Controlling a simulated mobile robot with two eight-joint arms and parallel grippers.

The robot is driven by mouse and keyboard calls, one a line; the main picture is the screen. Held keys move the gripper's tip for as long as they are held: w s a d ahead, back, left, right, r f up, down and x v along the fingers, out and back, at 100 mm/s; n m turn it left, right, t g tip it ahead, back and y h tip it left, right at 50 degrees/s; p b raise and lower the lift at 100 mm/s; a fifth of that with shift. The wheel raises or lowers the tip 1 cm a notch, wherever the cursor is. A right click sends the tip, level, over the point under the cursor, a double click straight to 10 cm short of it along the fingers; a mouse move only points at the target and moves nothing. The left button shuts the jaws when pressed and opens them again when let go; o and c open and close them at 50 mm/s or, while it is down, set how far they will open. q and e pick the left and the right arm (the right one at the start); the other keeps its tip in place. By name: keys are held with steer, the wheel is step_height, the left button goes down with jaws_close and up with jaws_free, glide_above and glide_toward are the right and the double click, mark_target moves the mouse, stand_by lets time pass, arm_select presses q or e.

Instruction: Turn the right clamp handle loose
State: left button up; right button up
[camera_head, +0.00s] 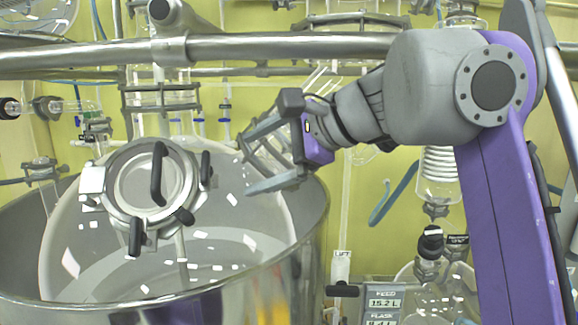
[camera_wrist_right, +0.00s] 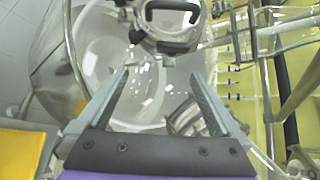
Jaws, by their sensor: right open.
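A round glass hatch with a metal ring (camera_head: 128,190) sits on the big glass vessel. Black clamp handles stand around its rim; the right clamp handle (camera_head: 205,170) points upward at the ring's right side. A larger black bar (camera_head: 157,173) crosses the hatch. My right gripper (camera_head: 244,165) is open and empty, to the right of the right handle and apart from it. In the right wrist view, its spread fingers (camera_wrist_right: 161,75) point toward the hatch ring (camera_wrist_right: 165,42). My left gripper is not in view.
A thick horizontal metal pipe (camera_head: 250,47) runs above the hatch and my right forearm. The metal tub wall (camera_head: 310,225) curves around the vessel below. A display panel (camera_head: 382,302) and glassware stand at the lower right.

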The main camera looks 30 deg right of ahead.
steer(key=shift+s+d, duration=0.45)
steer(key=shift+s, duration=0.4)
steer(key=shift+s+d, duration=0.45)
steer(key=shift+s, duration=0.45)
steer(key=shift+s+d, duration=0.45)
steer(key=shift+s, duration=0.4)
